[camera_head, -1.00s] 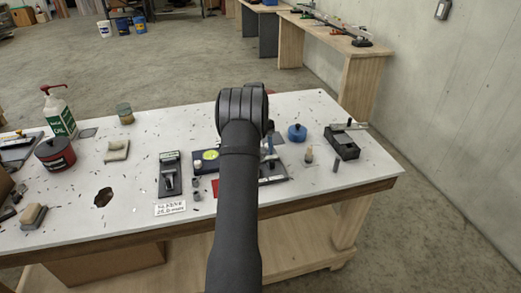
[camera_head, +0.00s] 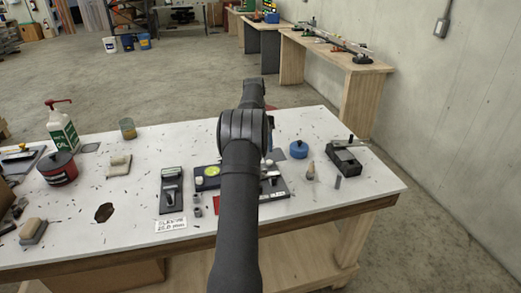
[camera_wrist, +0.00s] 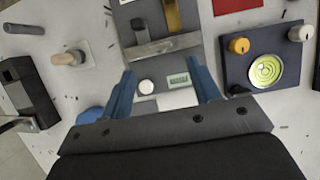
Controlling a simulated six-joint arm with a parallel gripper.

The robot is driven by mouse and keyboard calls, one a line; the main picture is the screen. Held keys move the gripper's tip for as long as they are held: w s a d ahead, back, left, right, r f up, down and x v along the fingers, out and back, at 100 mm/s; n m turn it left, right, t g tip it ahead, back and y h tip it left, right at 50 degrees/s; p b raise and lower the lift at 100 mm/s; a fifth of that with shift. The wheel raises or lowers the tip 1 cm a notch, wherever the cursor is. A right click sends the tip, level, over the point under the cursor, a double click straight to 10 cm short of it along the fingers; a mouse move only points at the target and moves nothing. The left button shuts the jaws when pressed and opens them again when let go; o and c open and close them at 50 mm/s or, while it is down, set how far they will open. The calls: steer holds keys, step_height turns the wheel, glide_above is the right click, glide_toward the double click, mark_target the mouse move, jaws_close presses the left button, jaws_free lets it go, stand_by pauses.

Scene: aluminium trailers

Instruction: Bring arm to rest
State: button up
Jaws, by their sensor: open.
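My gripper (camera_wrist: 165,92) shows in the wrist view with its two blue fingers spread apart and nothing between them. It is above the white workbench (camera_head: 110,225), over a grey plate fixture (camera_wrist: 205,58) with a small digital display. In the head view my dark arm reaches forward over the middle of the bench, its far end raised above the bench's back part. The gripper itself is hidden behind the arm there.
A dark block with a round green level (camera_wrist: 265,70) lies beside the fixture. A blue round container (camera_head: 298,149) and a black clamp-like device (camera_head: 344,160) stand on the right. A green-labelled oil bottle (camera_head: 62,128) and red tin (camera_head: 59,168) stand left. Concrete wall (camera_head: 440,90) is at right.

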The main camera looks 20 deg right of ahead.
steer(key=x, duration=0.7)
steer(key=shift+s+f, duration=0.15)
steer(key=shift+f, duration=0.1)
stand_by(0.4)
